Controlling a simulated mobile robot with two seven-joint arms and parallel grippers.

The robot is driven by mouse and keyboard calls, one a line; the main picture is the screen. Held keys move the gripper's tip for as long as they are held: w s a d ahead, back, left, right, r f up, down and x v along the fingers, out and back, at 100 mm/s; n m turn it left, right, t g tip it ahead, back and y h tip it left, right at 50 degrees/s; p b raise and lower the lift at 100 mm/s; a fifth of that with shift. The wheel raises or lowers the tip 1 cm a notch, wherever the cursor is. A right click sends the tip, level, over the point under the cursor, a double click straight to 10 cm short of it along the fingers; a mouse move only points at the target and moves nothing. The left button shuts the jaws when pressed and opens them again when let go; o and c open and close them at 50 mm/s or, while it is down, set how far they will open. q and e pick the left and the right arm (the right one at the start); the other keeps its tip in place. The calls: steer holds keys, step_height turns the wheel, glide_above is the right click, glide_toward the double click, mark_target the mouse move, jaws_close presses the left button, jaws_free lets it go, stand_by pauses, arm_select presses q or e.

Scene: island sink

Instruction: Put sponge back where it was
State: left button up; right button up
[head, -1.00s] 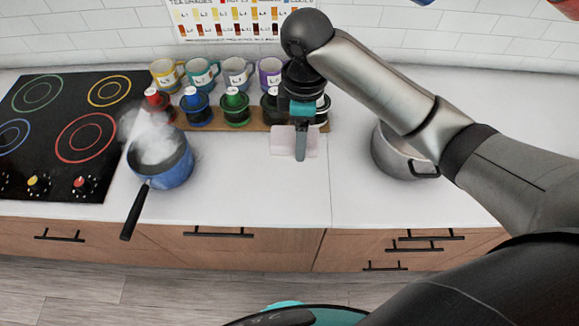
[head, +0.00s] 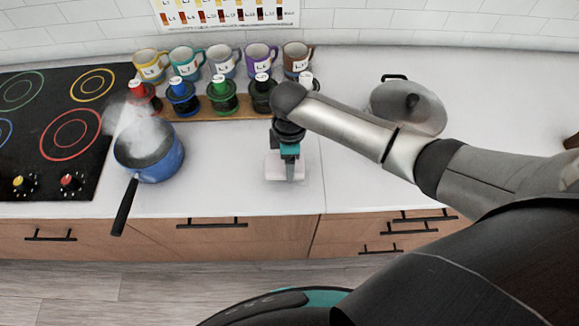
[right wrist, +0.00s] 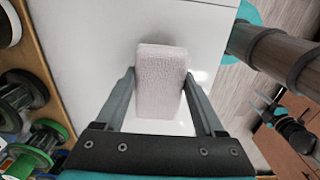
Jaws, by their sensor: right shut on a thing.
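The pale pink sponge (head: 272,168) is at the white counter in front of the bottle row in the head view. My right gripper (head: 290,176) points down at it. In the right wrist view the sponge (right wrist: 160,75) sits between the two fingers of my right gripper (right wrist: 160,88), which is shut on its sides. I cannot tell whether the sponge touches the counter. My left gripper (right wrist: 268,108) appears small and low at the right of the right wrist view; its jaw opening is unclear.
Bottles with coloured caps (head: 221,95) stand on a wooden board (head: 205,111), mugs (head: 222,62) behind. A steaming blue pan (head: 160,168) is left, near the black cooktop (head: 60,130). A lidded pot (head: 430,115) is right. The counter front is clear.

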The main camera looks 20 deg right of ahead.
steer(key=shift+f, duration=1.5)
steer(key=shift+f, duration=0.15)
steer(key=o, duration=1.3)
step_height(320, 180, up, 12)
steer(key=shift+r+p, duration=0.2)
steer(key=shift+p, duration=0.4)
